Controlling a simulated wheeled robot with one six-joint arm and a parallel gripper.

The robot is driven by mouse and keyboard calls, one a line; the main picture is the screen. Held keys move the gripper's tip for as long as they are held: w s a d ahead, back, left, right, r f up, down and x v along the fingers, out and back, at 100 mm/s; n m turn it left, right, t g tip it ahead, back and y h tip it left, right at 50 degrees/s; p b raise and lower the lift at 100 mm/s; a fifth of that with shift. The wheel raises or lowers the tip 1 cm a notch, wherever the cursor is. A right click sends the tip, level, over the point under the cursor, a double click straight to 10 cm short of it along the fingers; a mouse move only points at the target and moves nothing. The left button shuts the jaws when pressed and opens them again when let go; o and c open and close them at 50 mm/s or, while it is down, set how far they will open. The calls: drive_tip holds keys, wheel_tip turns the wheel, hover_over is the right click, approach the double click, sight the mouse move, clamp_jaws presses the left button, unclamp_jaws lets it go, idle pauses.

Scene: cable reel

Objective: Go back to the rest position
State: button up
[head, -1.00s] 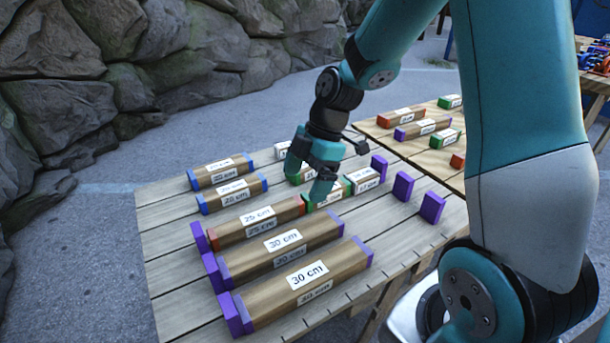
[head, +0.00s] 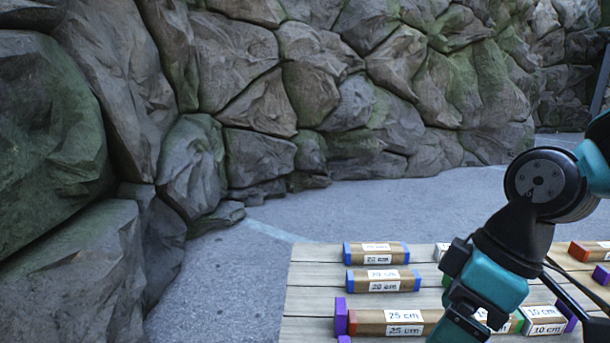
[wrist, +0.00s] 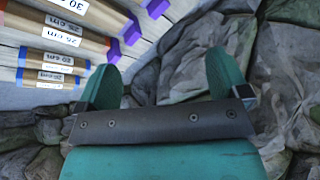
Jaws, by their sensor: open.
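My gripper shows in the wrist view (wrist: 165,80) with its two teal fingers spread apart and nothing between them. In the head view my gripper is at the lower right, in front of the slatted table (head: 305,290), and its fingertips run out of the bottom of the picture. Wooden blocks labelled 20 cm (head: 376,254) and a block labelled 25 cm (head: 390,322) lie on the table to the left of my gripper. A 10 cm block (head: 543,322) lies to its right. My gripper hides part of the blocks behind it.
A rough stone wall (head: 330,90) spans the back and left. Grey pavement (head: 240,270) lies clear between wall and table. A purple upright piece (head: 341,316) stands at the 25 cm block's left end. The wrist view shows 30 cm and 25 cm blocks at upper left.

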drive_tip(key=s+a+r+m, duration=0.2)
drive_tip(key=s+a+m, duration=0.1)
drive_tip(key=s, duration=0.5)
wheel_tip(320, 180, up, 17)
drive_tip(key=w+p, duration=0.1)
drive_tip(key=p, duration=1.6)
drive_tip(key=shift+d+r, duration=0.2)
